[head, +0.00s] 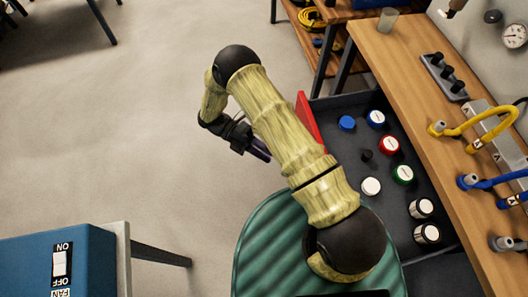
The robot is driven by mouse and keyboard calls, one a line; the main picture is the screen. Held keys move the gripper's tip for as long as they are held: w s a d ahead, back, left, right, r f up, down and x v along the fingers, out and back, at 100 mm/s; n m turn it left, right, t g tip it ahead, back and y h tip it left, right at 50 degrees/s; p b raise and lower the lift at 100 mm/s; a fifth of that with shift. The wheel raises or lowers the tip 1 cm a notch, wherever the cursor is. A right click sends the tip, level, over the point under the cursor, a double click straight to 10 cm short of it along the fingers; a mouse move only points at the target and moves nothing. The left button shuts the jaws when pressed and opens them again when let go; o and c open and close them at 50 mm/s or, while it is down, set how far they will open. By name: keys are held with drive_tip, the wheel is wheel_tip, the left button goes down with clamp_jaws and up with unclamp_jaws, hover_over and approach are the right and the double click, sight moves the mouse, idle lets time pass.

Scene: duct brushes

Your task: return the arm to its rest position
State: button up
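My arm (283,130) rises from my green ribbed base (262,240), runs up and left to a black elbow, then bends down. My gripper (262,152) hangs at the end of the bent part, left of the upper arm and over the open floor. Its fingers look dark and slim and are partly behind the arm. I cannot tell whether they are apart or together, or whether anything is between them.
A dark open drawer (340,107) with a red panel (308,122) and several capped jars lies right of my arm. A wooden bench (405,80) with yellow and blue hoses stands beyond. A blue fan box (30,262) is at lower left. Floor (130,150) on the left is clear.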

idle(0.5)
drive_tip(key=d+r+m+t+y+p, duration=0.3)
drive_tip(key=d+r+m+t+y, duration=0.3)
drive_tip(key=r+m, duration=0.7)
drive_tip(key=s+d+r+m+t+y+p, duration=0.1)
drive_tip(key=d+r+m+t+y+p, duration=0.2)
drive_tip(key=r+m, duration=1.1)
drive_tip(key=d+m+t+y, duration=0.3)
drive_tip(key=d+y, duration=0.1)
drive_tip(key=shift+d+r+m+p, duration=0.25)
drive_tip(key=shift+d+m+p, duration=0.05)
drive_tip(key=shift+s+a, duration=0.1)
drive_tip(key=shift+s, duration=0.05)
